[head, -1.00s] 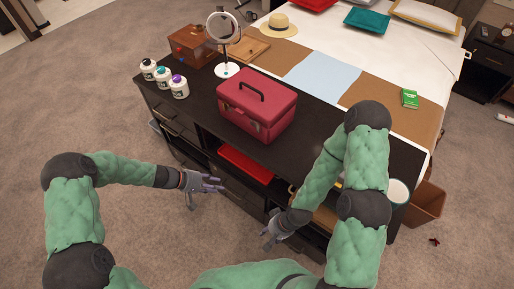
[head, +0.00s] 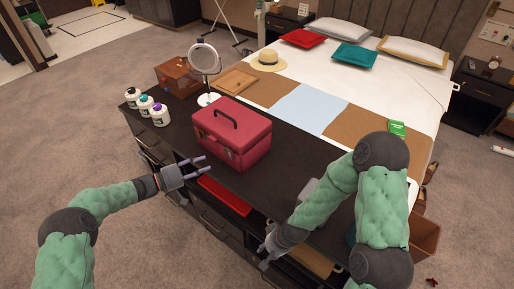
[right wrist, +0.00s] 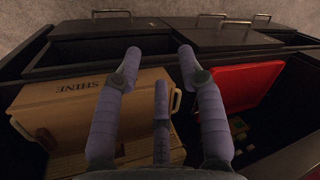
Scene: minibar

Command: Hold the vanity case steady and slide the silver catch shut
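The vanity case (head: 230,139) is a dark pink box with a black top handle. It stands upright on the dark cabinet top with its lid down. The silver catch is too small to make out in the head view, so its position cannot be told. My left gripper (head: 204,165) is open and empty, its fingers just in front of the case's lower left front, apparently apart from it. My right gripper (head: 265,257) is low in front of the cabinet, right of the case. In the right wrist view the right gripper (right wrist: 159,52) is open and empty.
Several white bottles (head: 147,106), a round mirror (head: 204,59) and a brown wooden box (head: 178,76) stand left of and behind the case. Below, open cabinet compartments hold a red bin (right wrist: 238,85) and a wooden crate (right wrist: 90,105).

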